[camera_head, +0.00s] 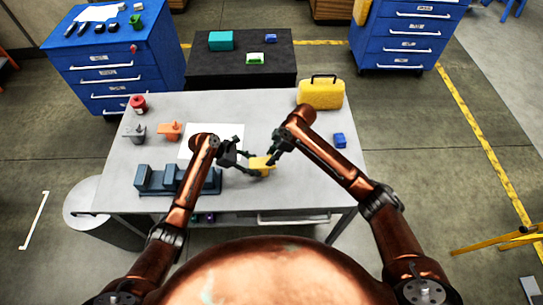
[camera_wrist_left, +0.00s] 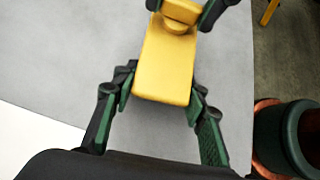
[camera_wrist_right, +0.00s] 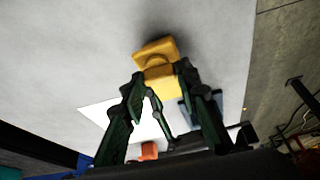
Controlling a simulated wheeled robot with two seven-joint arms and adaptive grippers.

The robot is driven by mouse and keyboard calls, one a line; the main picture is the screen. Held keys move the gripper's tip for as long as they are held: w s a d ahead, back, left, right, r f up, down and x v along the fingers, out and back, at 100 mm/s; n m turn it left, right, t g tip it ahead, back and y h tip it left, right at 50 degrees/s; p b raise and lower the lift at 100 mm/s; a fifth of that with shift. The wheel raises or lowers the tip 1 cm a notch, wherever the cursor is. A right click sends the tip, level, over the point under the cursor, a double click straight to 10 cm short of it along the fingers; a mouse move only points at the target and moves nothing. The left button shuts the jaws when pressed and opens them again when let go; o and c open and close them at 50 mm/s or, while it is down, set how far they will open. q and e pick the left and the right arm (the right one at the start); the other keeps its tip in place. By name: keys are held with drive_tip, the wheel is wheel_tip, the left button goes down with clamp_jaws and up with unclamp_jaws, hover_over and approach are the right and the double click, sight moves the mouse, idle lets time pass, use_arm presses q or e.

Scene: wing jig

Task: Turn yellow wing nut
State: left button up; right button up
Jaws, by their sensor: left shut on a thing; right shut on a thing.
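The yellow wing nut (camera_head: 261,166) is between my two grippers over the middle of the grey table. My left gripper (camera_head: 249,163) is shut on its broad flat part, which fills the middle of the left wrist view (camera_wrist_left: 165,65). My right gripper (camera_head: 271,159) is shut on its narrower end; in the right wrist view the nut (camera_wrist_right: 155,54) sits between the fingertips. The right fingers also show at the top of the left wrist view. Whether the nut touches the table is unclear.
A dark blue vise-like fixture (camera_head: 178,181) stands at the front left of the table (camera_head: 310,190). Orange (camera_head: 169,131), grey (camera_head: 135,132) and red (camera_head: 138,104) parts stand behind it. A white sheet (camera_head: 222,131), yellow case (camera_head: 320,94) and blue block (camera_head: 340,140) are also there.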

drive_tip(key=m+t, duration=0.1)
drive_tip(key=m, duration=0.2)
drive_tip(key=shift+s, duration=0.15)
drive_tip(key=m+t, duration=0.1)
drive_tip(key=m, duration=0.1)
drive_tip(key=m+t+h, duration=0.1)
drive_tip(key=m, duration=0.2)
drive_tip(key=shift+s+a, duration=0.1)
drive_tip(key=shift+a, duration=0.05)
drive_tip(key=m+h, duration=0.1)
drive_tip(key=m, duration=0.3)
drive_tip(key=shift+a+t+h, duration=0.15)
drive_tip(key=shift+t+h, duration=0.15)
drive_tip(key=shift+h, duration=0.1)
drive_tip(key=shift+m+h, duration=0.7)
drive_tip(key=shift+m, duration=1.5)
drive_tip(key=o, duration=1.1)
drive_tip(key=shift+o, duration=0.2)
drive_tip(key=shift+s+r, duration=0.1)
drive_tip(key=v, duration=0.7)
drive_tip(key=shift+s, duration=0.15)
